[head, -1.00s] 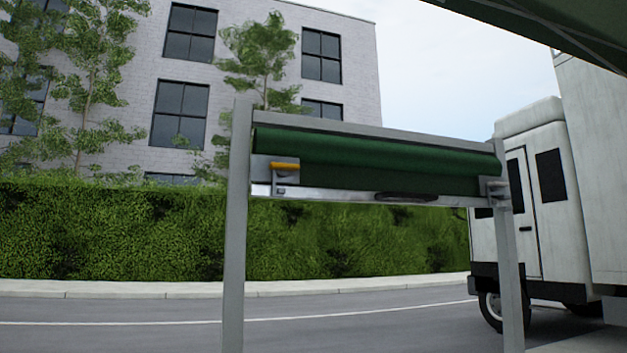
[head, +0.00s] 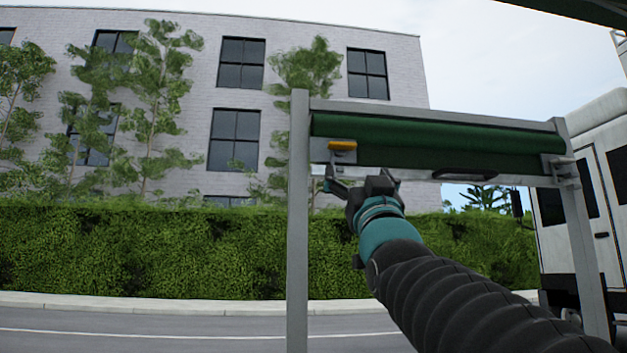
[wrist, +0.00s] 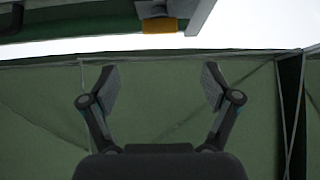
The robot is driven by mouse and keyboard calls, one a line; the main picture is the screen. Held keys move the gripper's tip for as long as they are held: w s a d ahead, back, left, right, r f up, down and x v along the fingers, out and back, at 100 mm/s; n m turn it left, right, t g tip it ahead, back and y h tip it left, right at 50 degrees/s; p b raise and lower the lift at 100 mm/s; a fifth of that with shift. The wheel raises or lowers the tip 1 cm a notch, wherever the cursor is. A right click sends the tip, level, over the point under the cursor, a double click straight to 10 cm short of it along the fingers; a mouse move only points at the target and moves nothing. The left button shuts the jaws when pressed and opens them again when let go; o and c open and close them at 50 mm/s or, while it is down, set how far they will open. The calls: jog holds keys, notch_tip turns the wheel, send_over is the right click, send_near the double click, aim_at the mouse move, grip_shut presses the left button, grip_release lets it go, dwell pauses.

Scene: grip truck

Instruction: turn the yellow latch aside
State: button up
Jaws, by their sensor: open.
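The yellow latch (head: 343,145) sits at the left end of the bar below the rolled green awning, lying level on a grey bracket. In the wrist view the yellow latch (wrist: 160,25) is at the top middle, beyond and above the fingertips. My gripper (head: 357,180) is just below the latch in the head view and does not appear to touch it. In the wrist view my gripper (wrist: 160,85) has its two fingers spread wide with nothing between them.
The rolled green awning (head: 440,135) hangs in a grey frame with a left post (head: 298,240) and a right post (head: 588,255). A dark handle (head: 465,175) is on the lower bar. A white truck (head: 590,195) stands at right. Hedge and road lie behind.

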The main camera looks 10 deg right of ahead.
aim_at(343, 146)
jog(key=p+x, duration=0.3)
jog(key=x, duration=0.9)
jog(key=shift+w+r+p, duration=0.15)
jog(key=shift+w+p, duration=0.05)
jog(key=shift+p, duration=0.2)
jog(key=shift+c, duration=0.2)
jog(key=c, duration=1.1)
